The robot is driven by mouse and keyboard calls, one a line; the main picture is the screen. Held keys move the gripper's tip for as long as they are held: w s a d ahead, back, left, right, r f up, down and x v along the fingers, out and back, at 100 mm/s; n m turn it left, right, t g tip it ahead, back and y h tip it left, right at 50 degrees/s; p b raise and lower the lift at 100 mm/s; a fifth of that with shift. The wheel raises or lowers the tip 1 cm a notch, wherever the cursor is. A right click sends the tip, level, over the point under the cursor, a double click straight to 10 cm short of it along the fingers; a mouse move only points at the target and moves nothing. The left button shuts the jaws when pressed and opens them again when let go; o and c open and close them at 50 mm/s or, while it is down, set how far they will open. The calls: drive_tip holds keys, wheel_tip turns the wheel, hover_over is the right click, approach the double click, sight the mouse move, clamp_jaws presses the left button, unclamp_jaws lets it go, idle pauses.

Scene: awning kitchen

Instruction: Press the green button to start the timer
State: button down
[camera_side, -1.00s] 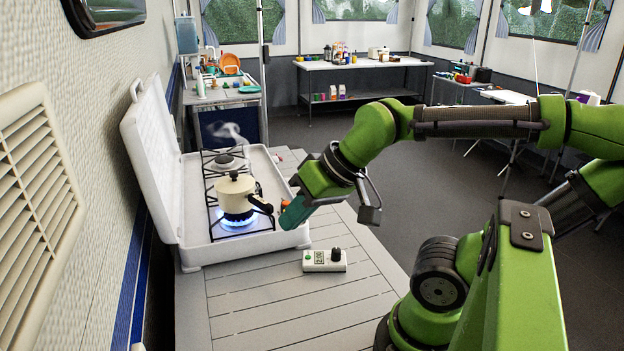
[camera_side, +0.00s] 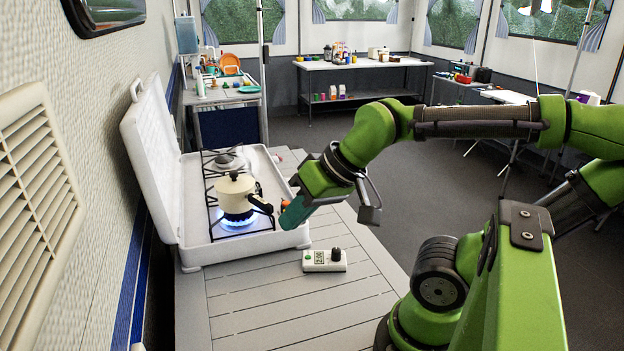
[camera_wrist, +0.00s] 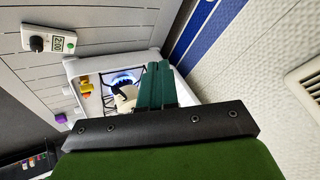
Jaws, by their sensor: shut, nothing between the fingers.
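A small white timer box (camera_side: 324,267) lies on the grey slatted table in the side view. It has a green button (camera_side: 308,257) at its left end, a display reading about 2:00 and a black knob (camera_side: 336,254) at its right end. In the wrist view the timer (camera_wrist: 60,43) is at the upper left, with its green button (camera_wrist: 71,46) at the right end. My gripper (camera_side: 287,222) is shut and empty, above the stove's right front edge, up and left of the timer in the side view. Its teal fingers (camera_wrist: 155,72) lie together in the wrist view, apart from the timer.
A camping stove (camera_side: 250,245) with its lid up stands behind the timer. A cream pot (camera_side: 233,192) sits on its lit front burner, blue flame showing. The table (camera_side: 290,315) in front of the timer is clear. The caravan wall is at the left.

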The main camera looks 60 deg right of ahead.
idle(0.4)
drive_tip(key=m+g+y, duration=0.1)
drive_tip(key=m+y, duration=0.4)
drive_tip(key=m, duration=2.6)
hover_over(311, 256)
wheel_tip(311, 256, down, 11)
drive_tip(key=shift+w+d+f, duration=0.1)
drive_tip(key=shift+d+f, duration=0.05)
drive_tip(key=shift+d, duration=0.15)
drive_tip(key=shift+f, duration=4.45)
drive_tip(key=shift+f, duration=0.1)
